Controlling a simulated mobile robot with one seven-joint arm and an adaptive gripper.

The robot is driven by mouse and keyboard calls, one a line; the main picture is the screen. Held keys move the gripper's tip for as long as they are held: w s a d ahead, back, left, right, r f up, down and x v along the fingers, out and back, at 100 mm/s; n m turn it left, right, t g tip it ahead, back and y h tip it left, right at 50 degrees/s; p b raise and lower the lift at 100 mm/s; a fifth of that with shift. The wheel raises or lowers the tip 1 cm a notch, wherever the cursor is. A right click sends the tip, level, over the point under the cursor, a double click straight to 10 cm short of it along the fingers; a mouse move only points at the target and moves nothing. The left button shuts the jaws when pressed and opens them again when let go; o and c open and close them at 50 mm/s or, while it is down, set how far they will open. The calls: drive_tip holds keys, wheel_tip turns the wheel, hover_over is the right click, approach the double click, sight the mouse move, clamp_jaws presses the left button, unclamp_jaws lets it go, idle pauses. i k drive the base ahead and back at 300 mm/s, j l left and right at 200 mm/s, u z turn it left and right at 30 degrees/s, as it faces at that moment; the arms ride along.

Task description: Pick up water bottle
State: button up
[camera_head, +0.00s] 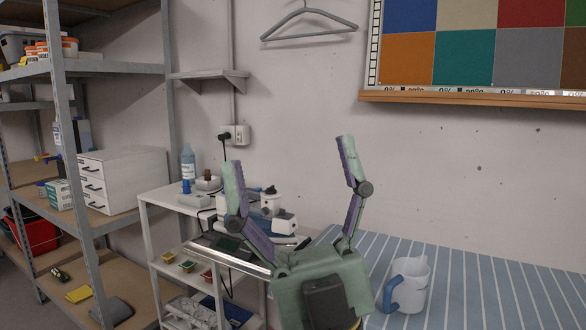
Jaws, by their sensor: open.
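A translucent blue bottle (188,166) stands upright at the back left of the white cart's top. It is the clearest water bottle in view.
The white cart (158,203) also holds small devices and cables. A metal shelf rack (78,170) with boxes and drawers stands at left. A white pitcher with a blue handle (410,285) stands on the striped table (480,290), whose right part is clear. A small wall shelf (208,75) hangs above.

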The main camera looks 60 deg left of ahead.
sight(188, 160)
drive_tip(key=u, duration=2.5)
drive_tip(key=i+j, duration=0.1)
drive_tip(key=i, duration=0.35)
drive_tip(key=i+j+z, duration=0.1)
drive_tip(key=i, duration=0.35)
drive_tip(key=i+j, duration=0.15)
drive_tip(key=i, duration=0.3)
drive_tip(key=i+j+z, duration=0.1)
drive_tip(key=i, duration=0.35)
drive_tip(key=i+j, duration=0.2)
drive_tip(key=i, duration=0.25)
